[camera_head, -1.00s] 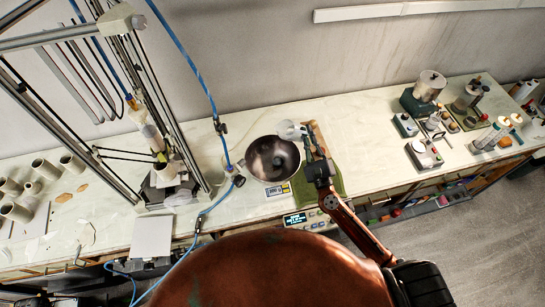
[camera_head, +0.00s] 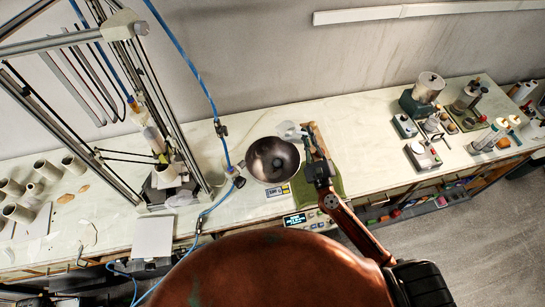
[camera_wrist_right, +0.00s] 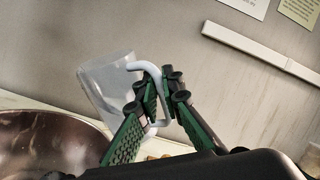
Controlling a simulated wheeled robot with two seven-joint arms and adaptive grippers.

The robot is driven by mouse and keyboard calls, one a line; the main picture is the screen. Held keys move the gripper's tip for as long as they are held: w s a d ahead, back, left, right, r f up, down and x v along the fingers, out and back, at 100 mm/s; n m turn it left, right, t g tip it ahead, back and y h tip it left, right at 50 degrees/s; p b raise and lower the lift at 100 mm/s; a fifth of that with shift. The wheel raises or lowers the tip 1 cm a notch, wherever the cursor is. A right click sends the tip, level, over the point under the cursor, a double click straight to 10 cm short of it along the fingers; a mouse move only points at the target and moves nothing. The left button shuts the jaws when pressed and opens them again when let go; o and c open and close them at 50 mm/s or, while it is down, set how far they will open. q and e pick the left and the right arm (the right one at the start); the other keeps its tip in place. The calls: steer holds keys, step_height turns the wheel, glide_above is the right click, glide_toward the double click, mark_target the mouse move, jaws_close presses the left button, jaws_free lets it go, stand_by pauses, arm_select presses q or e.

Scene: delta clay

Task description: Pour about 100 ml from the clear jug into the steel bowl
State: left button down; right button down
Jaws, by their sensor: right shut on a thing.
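The steel bowl (camera_head: 262,172) stands on the bench in front of me, its shiny inside facing up. The clear jug (camera_head: 289,131) is at the bowl's far right rim, and it also shows in the right wrist view (camera_wrist_right: 108,88), leaning toward the bowl (camera_wrist_right: 45,145). My right gripper (camera_head: 312,143) is to the right of the bowl. In the right wrist view its fingers (camera_wrist_right: 160,92) are shut on the jug's white handle. I cannot make out the liquid level or any stream. My left gripper is not in view.
A small display (camera_head: 278,191) is at the bowl's front edge. A green mat (camera_head: 331,187) lies under my right arm. A metal frame (camera_head: 190,160) with a blue hose stands left of the bowl. Instruments (camera_head: 423,154) stand farther right, with clear bench between.

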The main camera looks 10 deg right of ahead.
steer(key=d+m+p, duration=0.1)
steer(key=m+p, duration=0.1)
steer(key=w+d+f+m+g+h+p, duration=0.1)
steer(key=d+m+p, duration=0.1)
steer(key=shift+w+f+g+p, duration=0.1)
steer(key=shift+w+g+p, duration=0.1)
steer(key=shift+g+p, duration=0.15)
steer(key=shift+w+d+f+m+g+h+p, duration=0.25)
steer(key=shift+d+m+g+p, duration=0.3)
steer(key=shift+m+p, duration=0.35)
steer(key=shift+w+d+m+g+h+p, duration=0.15)
steer(key=shift+w+d+m+g+p, duration=0.15)
steer(key=shift+d+m+p, duration=0.55)
steer(key=shift+a+m, duration=0.2)
steer(key=shift+m, duration=0.05)
